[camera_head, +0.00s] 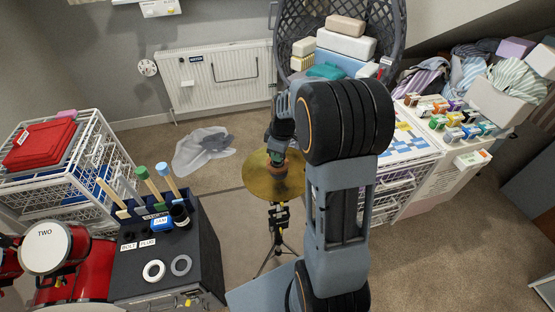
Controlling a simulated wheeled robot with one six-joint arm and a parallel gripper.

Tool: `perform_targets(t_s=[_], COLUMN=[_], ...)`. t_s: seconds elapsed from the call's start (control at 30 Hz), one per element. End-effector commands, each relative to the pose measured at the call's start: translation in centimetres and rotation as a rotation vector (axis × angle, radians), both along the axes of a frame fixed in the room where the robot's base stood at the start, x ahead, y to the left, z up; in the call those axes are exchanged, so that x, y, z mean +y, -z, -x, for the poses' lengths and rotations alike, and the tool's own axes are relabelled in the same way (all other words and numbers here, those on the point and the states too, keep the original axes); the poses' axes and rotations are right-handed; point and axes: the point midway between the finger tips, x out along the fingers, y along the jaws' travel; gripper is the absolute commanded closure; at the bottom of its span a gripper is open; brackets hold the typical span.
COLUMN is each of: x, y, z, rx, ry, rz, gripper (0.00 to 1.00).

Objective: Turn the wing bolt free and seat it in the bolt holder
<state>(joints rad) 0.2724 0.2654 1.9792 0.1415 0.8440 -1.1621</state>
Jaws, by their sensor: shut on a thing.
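My gripper (279,155) points down over the middle of a brass cymbal (258,186) on a black tripod stand. It is shut on the wing bolt at the cymbal's centre. The fingers hide the bolt, so I cannot tell how far it is turned. A brown piece (277,169) shows just below the fingers, on the cymbal. A dark spot that looks like the bolt holder (128,236) is on the dark cabinet top at the left, behind a label reading BOLT (128,246). It looks empty, but it is small in this view.
The dark cabinet also bears a PLUG label (147,243), a white ring (154,270), a grey ring (181,265) and a rack of upright tools (150,207). Drums (47,248) stand at lower left. White drawers (398,190) stand right of the cymbal. Carpet lies between cabinet and stand.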

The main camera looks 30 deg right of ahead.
Motion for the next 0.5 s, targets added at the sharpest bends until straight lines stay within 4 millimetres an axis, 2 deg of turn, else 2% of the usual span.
perform_targets(t_s=[0.4,0.5], x=[-0.03,-0.05], y=[0.01,0.1], z=[0.0,-0.02], rx=[0.0,0.0], ry=[-0.056,-0.12], rz=[0.0,0.0], gripper=[1.0,1.0])
